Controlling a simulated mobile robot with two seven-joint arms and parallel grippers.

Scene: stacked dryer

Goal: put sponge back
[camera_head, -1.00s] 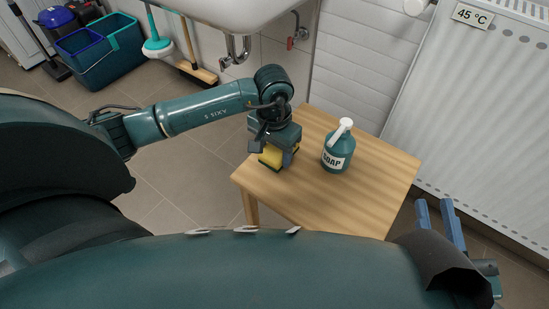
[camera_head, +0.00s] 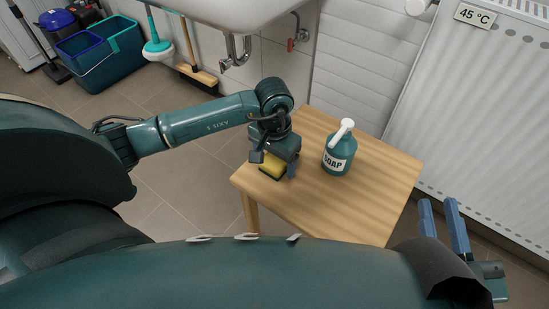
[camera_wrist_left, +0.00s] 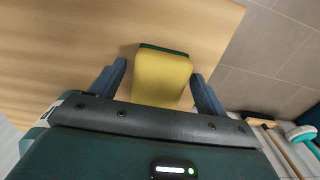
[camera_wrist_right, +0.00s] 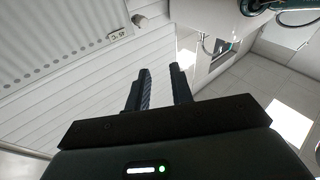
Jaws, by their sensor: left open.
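The yellow sponge (camera_head: 272,164) with a dark green layer sits at the left corner of the wooden table (camera_head: 330,205). My left gripper (camera_head: 275,166) points down over it and partly hides it. In the left wrist view the sponge (camera_wrist_left: 162,78) lies between the two spread blue fingers, with a gap at the left finger and a small one at the right. My right gripper (camera_head: 439,204) is empty and away from the table at the lower right. Its fingers stand apart in the right wrist view (camera_wrist_right: 160,72).
A green soap bottle (camera_head: 338,155) with a white pump stands on the table, right of my left gripper. A sink (camera_head: 232,12) hangs behind, a white radiator (camera_head: 470,110) stands at right. Buckets (camera_head: 100,55) and a broom (camera_head: 196,76) are at the back left.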

